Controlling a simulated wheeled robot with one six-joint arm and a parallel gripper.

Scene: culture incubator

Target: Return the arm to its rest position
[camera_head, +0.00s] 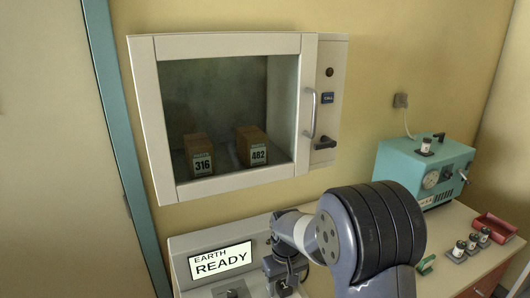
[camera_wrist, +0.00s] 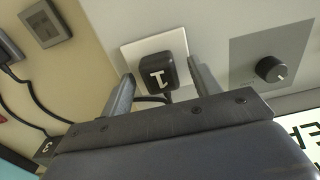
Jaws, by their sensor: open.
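My arm reaches in from the lower right in the head view, bent at a large dark joint. My gripper (camera_head: 284,283) is low in front of the console, beside its display (camera_head: 221,261) reading "EARTH READY". In the wrist view my gripper (camera_wrist: 160,72) is open. Its fingers are spread on either side of a black plug (camera_wrist: 157,75) marked 1, which sits at a white plate (camera_wrist: 131,52). Whether a finger touches the plug I cannot tell.
A wall incubator (camera_head: 315,180) holds boxes marked 316 (camera_head: 203,164) and 482 (camera_head: 259,155); its door looks shut. At right are a teal device (camera_head: 411,165), a red tray (camera_head: 493,226) and several small vials (camera_head: 458,249). A black knob (camera_wrist: 270,69) is right of the plug.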

